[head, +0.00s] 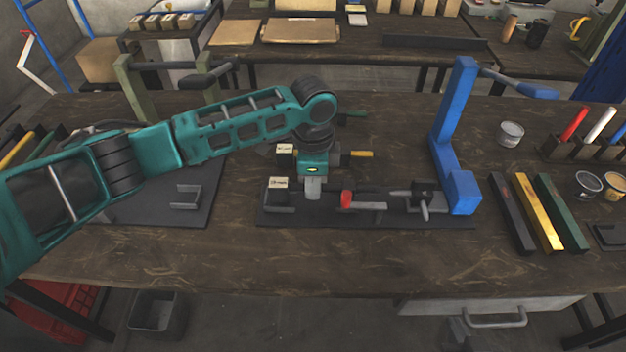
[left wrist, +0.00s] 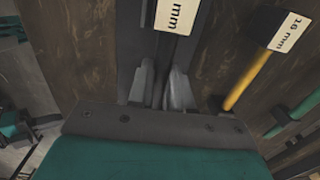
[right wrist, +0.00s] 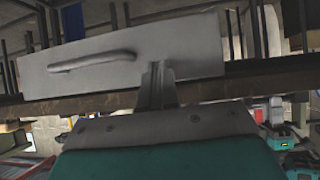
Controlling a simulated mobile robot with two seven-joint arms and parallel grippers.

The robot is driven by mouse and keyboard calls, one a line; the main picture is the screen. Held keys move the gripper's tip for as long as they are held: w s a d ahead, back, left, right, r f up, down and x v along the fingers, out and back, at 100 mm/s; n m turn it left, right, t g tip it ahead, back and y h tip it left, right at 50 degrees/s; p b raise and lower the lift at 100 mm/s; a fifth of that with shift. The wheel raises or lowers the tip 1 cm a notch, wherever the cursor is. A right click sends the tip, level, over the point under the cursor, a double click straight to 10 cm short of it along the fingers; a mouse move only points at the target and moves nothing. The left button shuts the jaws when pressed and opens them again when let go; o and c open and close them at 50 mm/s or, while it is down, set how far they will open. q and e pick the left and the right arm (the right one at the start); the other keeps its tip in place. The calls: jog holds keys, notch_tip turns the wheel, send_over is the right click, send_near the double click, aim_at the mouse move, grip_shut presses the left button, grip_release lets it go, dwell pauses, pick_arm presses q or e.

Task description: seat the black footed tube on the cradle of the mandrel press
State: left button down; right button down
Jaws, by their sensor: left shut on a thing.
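The black footed tube (head: 335,188) lies level. Its dark foot (head: 278,186) carries a white size label and is on the left. My left gripper (head: 313,192) points down and is shut on the tube. The left wrist view shows both fingers (left wrist: 162,92) close around it, below the label. The mandrel press (head: 455,145) is blue, with a dark base plate (head: 330,218) below the tube. The grey cradle (head: 280,206) is at the plate's left end, under the foot; I cannot tell whether they touch. My right gripper (right wrist: 157,85) is shut and empty.
A yellow footed tube (head: 361,154) labelled 16 mm and a green one (head: 352,117) lie behind. A red-tipped part (head: 346,199) is close right of my left gripper. A second plate with a grey cradle (head: 185,196) is left. A grey drawer (right wrist: 190,60) faces my right gripper.

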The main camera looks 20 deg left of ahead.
pick_arm(q)
jog(key=shift+f, duration=0.65)
jog(key=c, duration=1)
grip_release()
jog(key=shift+o, duration=0.2)
